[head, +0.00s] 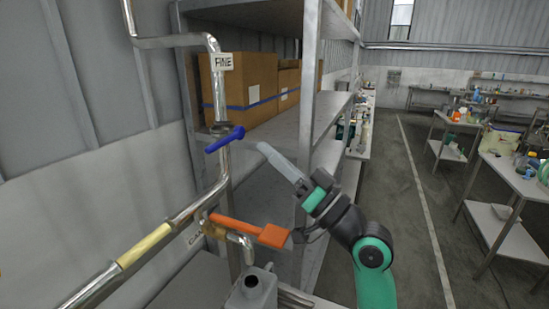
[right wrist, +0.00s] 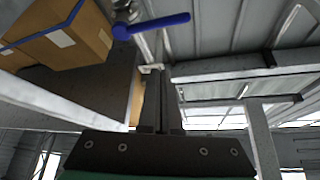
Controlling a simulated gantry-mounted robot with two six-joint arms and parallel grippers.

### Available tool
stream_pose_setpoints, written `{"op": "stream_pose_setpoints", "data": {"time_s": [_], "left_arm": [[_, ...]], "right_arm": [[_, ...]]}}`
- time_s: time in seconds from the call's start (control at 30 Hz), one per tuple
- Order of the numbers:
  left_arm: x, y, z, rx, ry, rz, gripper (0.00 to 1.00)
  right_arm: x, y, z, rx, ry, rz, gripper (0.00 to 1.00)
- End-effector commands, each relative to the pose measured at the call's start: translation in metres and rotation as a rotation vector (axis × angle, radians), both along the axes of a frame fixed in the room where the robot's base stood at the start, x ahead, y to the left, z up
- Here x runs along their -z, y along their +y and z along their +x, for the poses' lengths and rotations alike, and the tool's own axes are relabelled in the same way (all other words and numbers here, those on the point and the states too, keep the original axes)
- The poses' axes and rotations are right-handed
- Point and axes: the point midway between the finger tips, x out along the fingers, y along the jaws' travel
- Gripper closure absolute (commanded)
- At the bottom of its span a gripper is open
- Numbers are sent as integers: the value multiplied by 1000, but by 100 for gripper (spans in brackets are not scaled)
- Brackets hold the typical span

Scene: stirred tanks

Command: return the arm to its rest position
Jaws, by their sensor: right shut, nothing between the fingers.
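My right gripper (head: 266,152) is raised in the middle of the head view, with its arm coming up from the lower right. Its grey fingers are together and hold nothing. They point up and to the left toward the blue valve lever (head: 225,139), with a gap visible in the picture. In the right wrist view the fingers (right wrist: 164,75) stand side by side and shut, and the blue lever (right wrist: 155,24) shows beyond them. My left gripper is not in view.
An orange lever (head: 248,232) sits on the lower pipe, left of my right forearm. A grey container (head: 250,292) stands below it. A metal shelf post (head: 309,90) and cardboard boxes (head: 246,87) are close behind. Open floor (head: 415,210) lies to the right.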

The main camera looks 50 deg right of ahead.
Motion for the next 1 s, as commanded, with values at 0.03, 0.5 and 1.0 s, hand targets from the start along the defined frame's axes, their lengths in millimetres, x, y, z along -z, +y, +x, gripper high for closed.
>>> {"op": "stream_pose_setpoints", "data": {"time_s": [0.03, 0.5, 1.0], "left_arm": [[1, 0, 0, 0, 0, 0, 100], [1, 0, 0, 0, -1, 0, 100], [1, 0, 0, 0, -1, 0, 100]], "right_arm": [[3, -1, -3, 0, 0, 0, 100], [4, -2, -7, -1, 0, 0, 100], [-57, 94, -38, 111, -162, -221, 100]]}}
